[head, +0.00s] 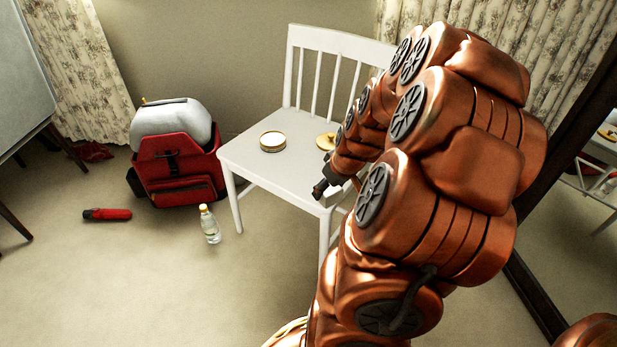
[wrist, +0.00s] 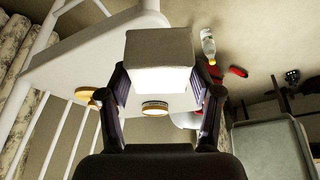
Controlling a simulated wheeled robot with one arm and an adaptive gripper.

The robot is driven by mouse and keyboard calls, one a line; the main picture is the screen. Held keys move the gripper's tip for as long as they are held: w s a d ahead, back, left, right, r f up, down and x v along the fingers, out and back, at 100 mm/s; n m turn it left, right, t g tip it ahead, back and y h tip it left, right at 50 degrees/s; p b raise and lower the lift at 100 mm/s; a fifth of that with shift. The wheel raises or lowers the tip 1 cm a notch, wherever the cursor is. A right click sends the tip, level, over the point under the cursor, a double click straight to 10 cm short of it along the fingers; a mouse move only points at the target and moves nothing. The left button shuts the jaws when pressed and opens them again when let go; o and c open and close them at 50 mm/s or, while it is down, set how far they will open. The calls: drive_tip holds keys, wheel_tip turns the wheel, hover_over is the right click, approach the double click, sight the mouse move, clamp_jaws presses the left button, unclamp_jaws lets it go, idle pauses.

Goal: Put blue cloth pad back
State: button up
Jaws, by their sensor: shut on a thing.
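My gripper (wrist: 160,92) is shut on a pale grey, box-shaped block (wrist: 160,48); its lower face is brightly lit. I see no blue on it and cannot tell if it is the cloth pad. In the head view my gripper (head: 322,188) is a small dark shape near the front right of the white chair's seat (head: 262,165), partly hidden by my arm. The held block cannot be made out there. No blue pad shows clearly in either view.
A round tin (head: 273,141) and a gold lid-like disc (head: 326,141) lie on the seat. A clear bottle (head: 210,226) stands on the floor beside a red bag (head: 178,185) with a pale rounded thing (head: 170,123) on top. A red object (head: 107,214) lies left on open floor.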

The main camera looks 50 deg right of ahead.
drive_tip(key=w+d+b, duration=0.1)
drive_tip(key=w+d, duration=0.1)
drive_tip(key=w, duration=0.2)
drive_tip(key=w+d+f+b, duration=0.1)
drive_tip(key=w+d, duration=0.1)
drive_tip(key=w, duration=0.3)
drive_tip(key=w+d+b, duration=0.1)
drive_tip(key=w+d, duration=0.2)
drive_tip(key=w, duration=0.1)
drive_tip(key=shift+w+f+b, duration=0.3)
drive_tip(key=shift+w, duration=0.1)
drive_tip(key=shift+f+b, duration=0.95)
drive_tip(key=shift+f, duration=0.85)
drive_tip(key=o, duration=1.1)
drive_tip(key=shift+r, duration=0.1)
